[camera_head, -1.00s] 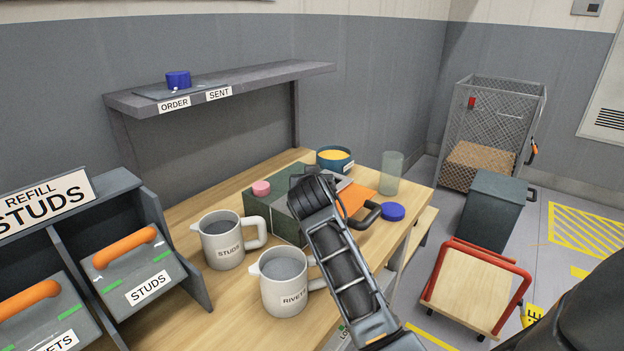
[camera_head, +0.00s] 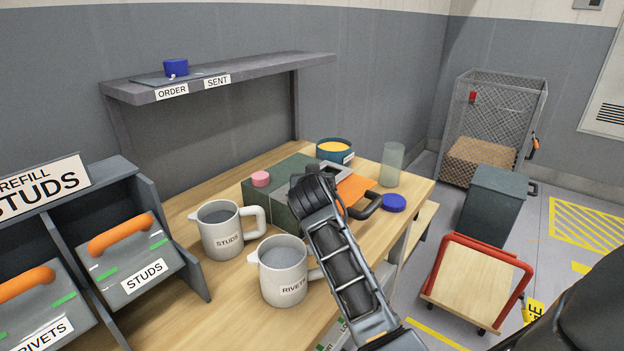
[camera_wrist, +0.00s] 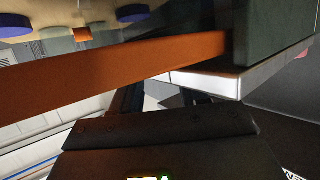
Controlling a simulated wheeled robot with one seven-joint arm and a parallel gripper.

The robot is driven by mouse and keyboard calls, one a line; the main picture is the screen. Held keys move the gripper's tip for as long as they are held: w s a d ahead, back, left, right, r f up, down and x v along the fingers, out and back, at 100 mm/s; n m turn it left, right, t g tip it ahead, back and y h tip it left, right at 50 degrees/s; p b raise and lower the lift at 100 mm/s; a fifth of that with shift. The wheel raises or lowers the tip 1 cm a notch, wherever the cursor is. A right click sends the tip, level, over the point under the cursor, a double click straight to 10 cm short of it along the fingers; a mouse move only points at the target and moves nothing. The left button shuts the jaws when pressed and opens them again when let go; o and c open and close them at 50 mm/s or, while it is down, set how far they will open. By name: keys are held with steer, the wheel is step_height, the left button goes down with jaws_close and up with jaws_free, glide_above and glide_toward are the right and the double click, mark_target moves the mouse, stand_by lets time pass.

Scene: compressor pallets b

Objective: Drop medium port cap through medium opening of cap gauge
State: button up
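A blue cap (camera_head: 393,202) lies on the bench near its right edge, and a pink cap (camera_head: 261,178) sits on a dark green block (camera_head: 290,205). I cannot tell which cap is the medium one. In the wrist view, an orange bar (camera_wrist: 110,75) crosses close in front, beside the green block (camera_wrist: 270,30). I see no cap held.
Two grey jugs, studs (camera_head: 221,232) and rivets (camera_head: 284,272), stand left of my arm. A bowl with yellow contents (camera_head: 334,151) and a clear cylinder (camera_head: 392,164) stand behind. Storage bins stand left.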

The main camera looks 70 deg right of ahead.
steer(key=shift+o, duration=1.4)
steer(key=shift+w, duration=0.1)
steer(key=shift+r, duration=0.25)
steer(key=s+d+r+b, duration=0.1)
steer(key=s+d+r, duration=0.4)
steer(key=s+r, duration=0.5)
steer(key=shift+s+d+r, duration=0.25)
